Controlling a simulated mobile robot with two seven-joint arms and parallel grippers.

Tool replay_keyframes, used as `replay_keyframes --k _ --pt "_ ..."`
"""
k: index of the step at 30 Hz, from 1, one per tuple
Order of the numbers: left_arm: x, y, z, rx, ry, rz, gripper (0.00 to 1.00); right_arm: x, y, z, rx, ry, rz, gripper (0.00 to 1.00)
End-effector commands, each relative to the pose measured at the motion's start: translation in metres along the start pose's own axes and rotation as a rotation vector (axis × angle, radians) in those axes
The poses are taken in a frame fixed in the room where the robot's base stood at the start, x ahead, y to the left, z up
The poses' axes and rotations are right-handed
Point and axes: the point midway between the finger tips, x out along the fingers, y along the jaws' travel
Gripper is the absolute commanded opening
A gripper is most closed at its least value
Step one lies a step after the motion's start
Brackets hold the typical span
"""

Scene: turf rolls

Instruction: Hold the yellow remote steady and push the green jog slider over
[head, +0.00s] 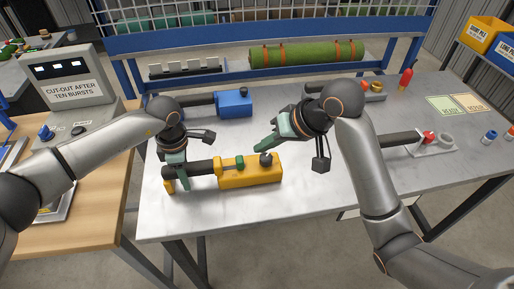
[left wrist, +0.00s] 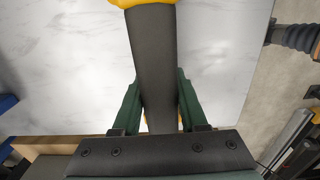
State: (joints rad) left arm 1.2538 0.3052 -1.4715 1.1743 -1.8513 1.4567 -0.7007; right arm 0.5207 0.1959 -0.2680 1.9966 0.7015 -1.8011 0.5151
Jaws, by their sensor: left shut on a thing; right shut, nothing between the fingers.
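The yellow remote (head: 262,174) lies on the white table, with a black handle (head: 203,168) running out to its left; the handle also shows in the left wrist view (left wrist: 152,60). The green jog slider (head: 240,164) stands on top of the remote, towards its left part. A dark knob (head: 265,159) sits further right on it. My left gripper (head: 176,180) is shut on the black handle near its left end. My right gripper (head: 259,145) is shut and empty, with its green fingers pointing left and down just above the remote, near the dark knob.
A blue remote (head: 234,103) lies behind on the table. A grey box with a sign (head: 75,93) stands at left. A green turf roll (head: 306,53) lies at the back. A grey holder (head: 433,146) with a red part is at right. The table front is clear.

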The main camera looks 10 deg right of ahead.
Motion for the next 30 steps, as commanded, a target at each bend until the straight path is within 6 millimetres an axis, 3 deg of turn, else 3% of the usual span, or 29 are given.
replay_keyframes --k 10,11,12,20,30 --pt "0.0045 -0.0032 0.0016 0.000 -0.004 -0.008 0.00 -0.0003 0.0009 -0.0001 0.001 0.001 0.001 0.00" --pt "0.0045 -0.0032 0.0015 0.000 -0.004 -0.008 0.43 -0.0003 0.0009 -0.0001 0.001 0.001 0.001 0.00" --pt "0.0045 -0.0031 0.0015 0.000 -0.004 -0.008 0.48 -0.0003 0.0009 -0.0001 0.001 0.001 0.002 0.00" --pt "0.0019 -0.0013 0.0005 0.000 -0.001 -0.004 0.77 -0.0004 0.0009 -0.0002 0.001 0.001 0.002 0.00" --pt "-0.0050 0.0002 0.0000 0.000 -0.001 0.000 0.77 -0.0005 0.0008 -0.0003 0.001 0.001 0.002 0.00"
